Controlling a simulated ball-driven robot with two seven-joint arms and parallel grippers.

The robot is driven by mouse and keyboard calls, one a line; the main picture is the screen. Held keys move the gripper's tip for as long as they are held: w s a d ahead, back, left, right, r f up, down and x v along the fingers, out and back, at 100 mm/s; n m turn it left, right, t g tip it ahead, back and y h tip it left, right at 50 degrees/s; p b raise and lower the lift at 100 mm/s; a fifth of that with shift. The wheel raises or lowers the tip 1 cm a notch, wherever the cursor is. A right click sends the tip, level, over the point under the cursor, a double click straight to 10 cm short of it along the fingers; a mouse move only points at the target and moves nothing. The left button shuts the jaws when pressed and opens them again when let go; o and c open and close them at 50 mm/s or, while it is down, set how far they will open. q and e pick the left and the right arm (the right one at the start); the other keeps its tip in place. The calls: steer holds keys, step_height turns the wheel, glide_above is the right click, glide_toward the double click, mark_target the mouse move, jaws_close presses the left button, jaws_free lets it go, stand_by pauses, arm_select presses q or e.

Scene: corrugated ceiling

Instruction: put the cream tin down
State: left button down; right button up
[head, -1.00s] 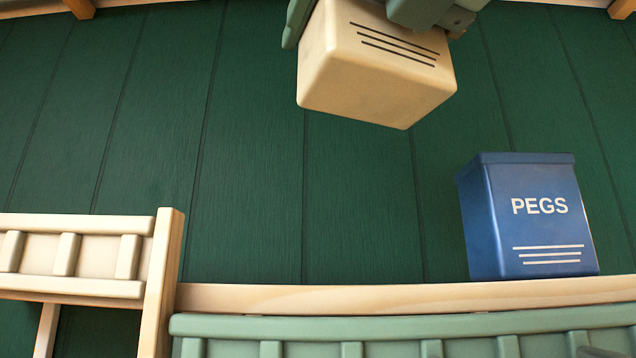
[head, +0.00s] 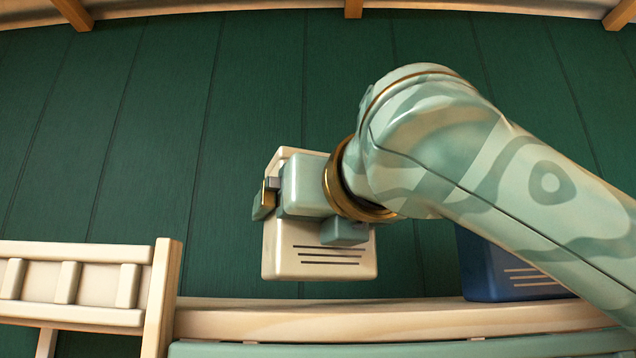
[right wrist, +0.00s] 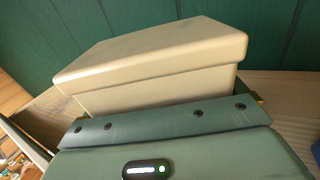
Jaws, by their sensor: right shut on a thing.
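The cream tin (head: 318,262), a pale box with dark stripes on its face, hangs upright in the head view, left of the blue tin. My right gripper (head: 304,212) is shut on it across its upper part and hides some of it. A narrow strip of green wall shows between its bottom and the wooden shelf (head: 240,318), so it looks held a little above. In the right wrist view the tin (right wrist: 150,65) sits beyond the gripper's green edge (right wrist: 170,125). My left gripper is not in view.
A blue tin (head: 478,270) stands on the shelf to the right, mostly hidden behind my right arm. A cream slatted rail with a post (head: 160,290) stands at the left. A green rail (head: 400,348) runs in front. The shelf below the cream tin looks clear.

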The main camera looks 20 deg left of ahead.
step_height(320, 180, down, 2)
steer(key=shift+w+a, duration=0.1)
steer(key=shift+w, duration=0.05)
steer(key=shift+d, duration=0.2)
steer(key=shift+s+f, duration=0.15)
steer(key=shift+s, duration=0.05)
steer(key=o, duration=1.5)
steer(key=shift+w+a+f, duration=0.1)
steer(key=shift+a, duration=0.05)
steer(key=shift+r, duration=0.2)
steer(key=b+v, duration=0.4)
steer(key=v, duration=0.8)
